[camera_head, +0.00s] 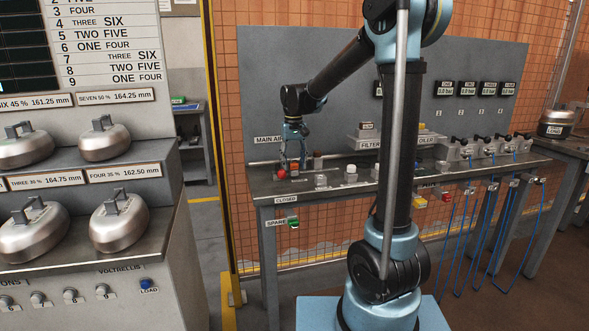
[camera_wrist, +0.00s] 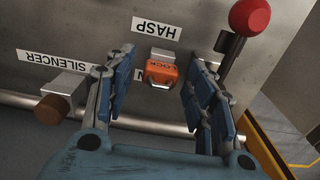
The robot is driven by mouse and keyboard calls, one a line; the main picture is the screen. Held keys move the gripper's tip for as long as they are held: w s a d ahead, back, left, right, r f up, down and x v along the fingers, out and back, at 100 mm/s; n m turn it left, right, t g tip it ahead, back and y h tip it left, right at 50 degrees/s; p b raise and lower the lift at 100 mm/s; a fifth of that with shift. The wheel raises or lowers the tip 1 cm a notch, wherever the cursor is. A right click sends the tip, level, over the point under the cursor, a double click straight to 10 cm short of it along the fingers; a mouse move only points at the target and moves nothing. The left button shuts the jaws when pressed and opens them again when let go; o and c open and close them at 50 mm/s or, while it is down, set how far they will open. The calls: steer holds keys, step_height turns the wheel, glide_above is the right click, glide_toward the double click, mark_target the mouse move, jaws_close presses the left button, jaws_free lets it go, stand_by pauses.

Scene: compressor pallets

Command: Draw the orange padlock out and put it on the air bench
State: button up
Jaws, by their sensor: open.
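The orange padlock (camera_wrist: 161,73) sits at the hasp under the HASP label in the wrist view, with "LOCK" lettering on it. My gripper (camera_wrist: 156,88) is open, with one blue-padded finger on each side of the padlock and a visible gap to both. In the head view my gripper (camera_head: 291,165) points down over the left end of the air bench (camera_head: 336,186). The padlock is small and partly hidden by my fingers there.
A lever with a red knob (camera_wrist: 250,17) stands close beside the right finger in the wrist view. A brown silencer (camera_wrist: 52,108) is at the left. White fittings (camera_head: 350,174) stand on the bench to the right of my gripper, with some bare top in front.

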jaws_close()
steer(key=shift+r, duration=0.1)
steer(key=shift+r, duration=2.85)
